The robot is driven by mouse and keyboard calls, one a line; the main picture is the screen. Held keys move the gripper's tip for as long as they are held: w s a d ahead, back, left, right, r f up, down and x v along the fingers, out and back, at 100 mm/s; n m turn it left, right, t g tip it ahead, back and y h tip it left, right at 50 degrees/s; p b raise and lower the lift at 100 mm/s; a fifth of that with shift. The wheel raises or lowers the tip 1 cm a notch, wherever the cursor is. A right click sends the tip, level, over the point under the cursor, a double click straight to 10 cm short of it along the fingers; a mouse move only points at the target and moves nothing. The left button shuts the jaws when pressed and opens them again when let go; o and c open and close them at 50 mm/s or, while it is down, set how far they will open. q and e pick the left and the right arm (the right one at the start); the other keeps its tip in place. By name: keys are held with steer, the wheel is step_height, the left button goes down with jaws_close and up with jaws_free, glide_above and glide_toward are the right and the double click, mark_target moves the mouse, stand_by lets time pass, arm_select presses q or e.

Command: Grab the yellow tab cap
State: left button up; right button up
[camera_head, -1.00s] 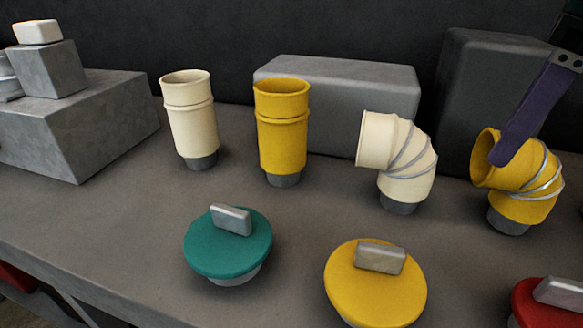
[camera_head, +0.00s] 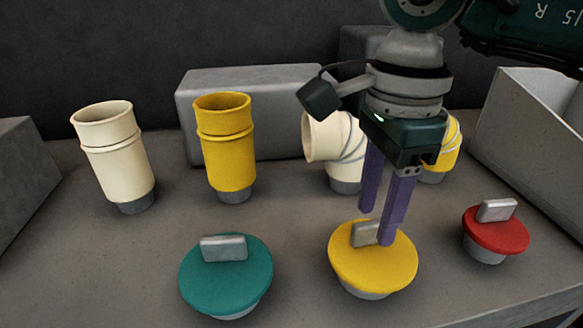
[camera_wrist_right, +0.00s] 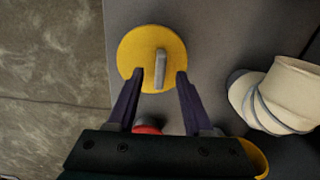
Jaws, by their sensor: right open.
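The yellow tab cap (camera_head: 358,268) is a round yellow disc with a grey upright tab (camera_head: 362,234) and a pale base. It sits on the bench, front and right of centre, in the head view. My right gripper (camera_head: 378,226) comes down from above with its purple fingers apart at the tab. In the right wrist view the cap (camera_wrist_right: 137,50) is at the top, and its tab (camera_wrist_right: 160,66) shows between the open fingertips (camera_wrist_right: 160,75). I cannot tell whether a finger touches the tab or the disc. My left gripper is not in view.
A teal tab cap (camera_head: 226,282) sits to the left and a red tab cap (camera_head: 495,236) to the right. Behind stand a cream pipe (camera_head: 118,165), a yellow pipe (camera_head: 228,160), a cream elbow (camera_head: 322,140) and a yellow elbow (camera_head: 450,145). A grey bin (camera_head: 540,135) is at right.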

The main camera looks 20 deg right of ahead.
mark_target(372, 253)
step_height(372, 253, down, 3)
steer(key=shift+r, duration=0.2)
jaws_close()
stand_by(0.3)
